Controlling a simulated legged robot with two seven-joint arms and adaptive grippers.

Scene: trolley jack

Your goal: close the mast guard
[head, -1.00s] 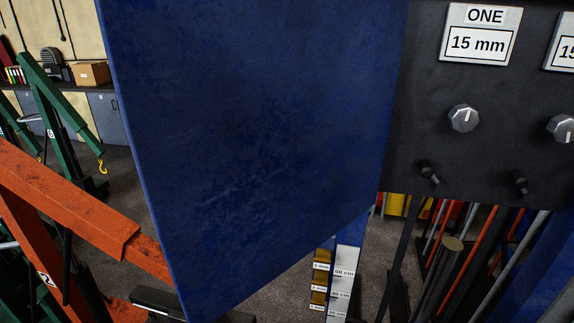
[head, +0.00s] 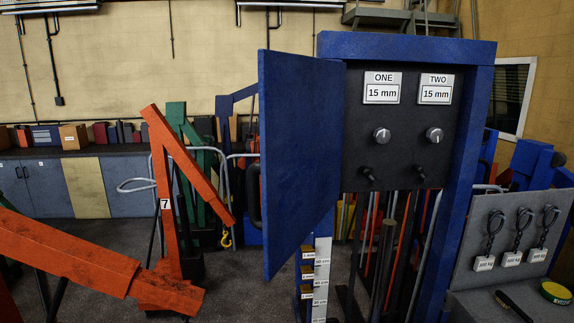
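The mast guard (head: 295,150) is a flat dark blue panel in the head view, left of the control panel. It stands swung open, hinged along the left side of the blue mast frame (head: 408,48). The black control panel (head: 400,130) inside the frame is uncovered, with plates ONE and TWO each reading 15 mm, two round knobs and two small levers. Neither of my grippers shows in the head view.
An orange crane arm (head: 90,258) reaches in from the lower left, and another orange crane marked 7 (head: 172,190) stands left of the guard. A grey rack with hanging weights (head: 510,235) is at the right. Some grey floor is open at front left.

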